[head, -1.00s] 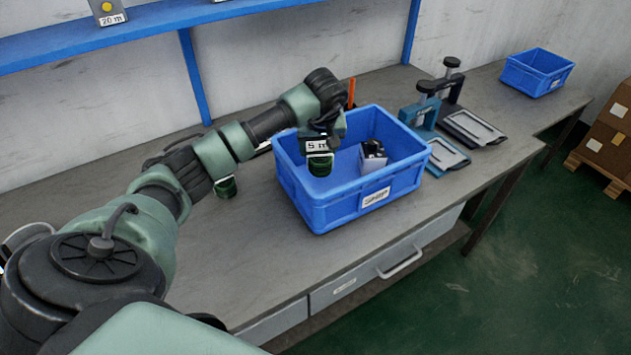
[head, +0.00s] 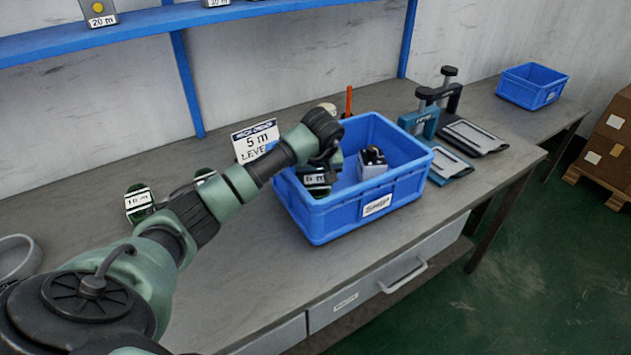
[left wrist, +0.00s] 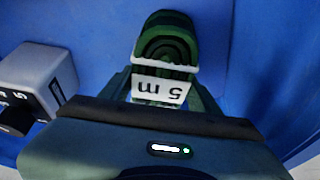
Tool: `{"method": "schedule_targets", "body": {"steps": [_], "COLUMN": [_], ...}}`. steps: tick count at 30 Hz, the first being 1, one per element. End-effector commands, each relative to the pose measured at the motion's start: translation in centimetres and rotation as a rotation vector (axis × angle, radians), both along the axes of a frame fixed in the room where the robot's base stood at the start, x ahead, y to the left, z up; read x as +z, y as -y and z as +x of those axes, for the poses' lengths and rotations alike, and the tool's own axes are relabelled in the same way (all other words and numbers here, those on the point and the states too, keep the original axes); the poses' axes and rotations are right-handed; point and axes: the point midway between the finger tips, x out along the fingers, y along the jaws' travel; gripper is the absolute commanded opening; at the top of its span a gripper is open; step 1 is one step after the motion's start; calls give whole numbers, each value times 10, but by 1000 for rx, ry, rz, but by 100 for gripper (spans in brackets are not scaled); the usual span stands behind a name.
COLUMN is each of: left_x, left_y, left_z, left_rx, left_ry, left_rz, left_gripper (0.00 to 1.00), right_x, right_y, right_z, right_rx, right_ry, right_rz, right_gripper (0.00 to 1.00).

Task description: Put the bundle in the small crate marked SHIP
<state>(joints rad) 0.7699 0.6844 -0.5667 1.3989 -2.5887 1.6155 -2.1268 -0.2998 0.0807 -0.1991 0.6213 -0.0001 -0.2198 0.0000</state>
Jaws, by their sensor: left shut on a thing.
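The small blue crate marked SHIP (head: 330,217) stands on the bench. My left gripper (head: 318,178) is down inside its left part, shut on the bundle (head: 318,191), a dark green coil with a white 5 m label. In the left wrist view the bundle (left wrist: 168,45) sits between the fingers (left wrist: 163,88) with blue crate surfaces close around it. I cannot tell whether it touches the crate floor. A grey and black boxy item (head: 373,163) lies in the crate to the right of the bundle; it also shows in the left wrist view (left wrist: 40,75). My right gripper is not in view.
Another green coil marked 10 m (head: 138,203) lies at left. Teal and black press-like tools (head: 420,122) stand right of the crate. A second blue crate (head: 532,86) is at the far right.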

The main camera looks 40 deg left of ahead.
Motion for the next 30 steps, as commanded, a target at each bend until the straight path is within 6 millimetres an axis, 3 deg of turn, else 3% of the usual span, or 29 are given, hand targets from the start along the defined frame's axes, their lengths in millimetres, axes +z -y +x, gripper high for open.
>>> {"method": "schedule_targets", "body": {"steps": [1,2,3,4,16,30], "left_x": [-2,-2,-2,-2,6,90], "left_y": [-1,-1,-1,0,0,22], "left_z": [0,0,0,0,0,-24], "left_rx": [0,0,0,0,0,-2], "left_ry": [0,0,-1,-1,0,1], "left_rz": [1,1,1,1,0,2], "left_gripper": [16,67,78,83,83,83], "right_x": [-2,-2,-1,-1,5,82], "right_y": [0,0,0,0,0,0], "right_z": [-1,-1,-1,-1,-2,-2], "right_rx": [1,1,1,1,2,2], "right_ry": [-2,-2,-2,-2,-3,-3], "right_rz": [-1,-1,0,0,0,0], "right_gripper": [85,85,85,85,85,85]}}
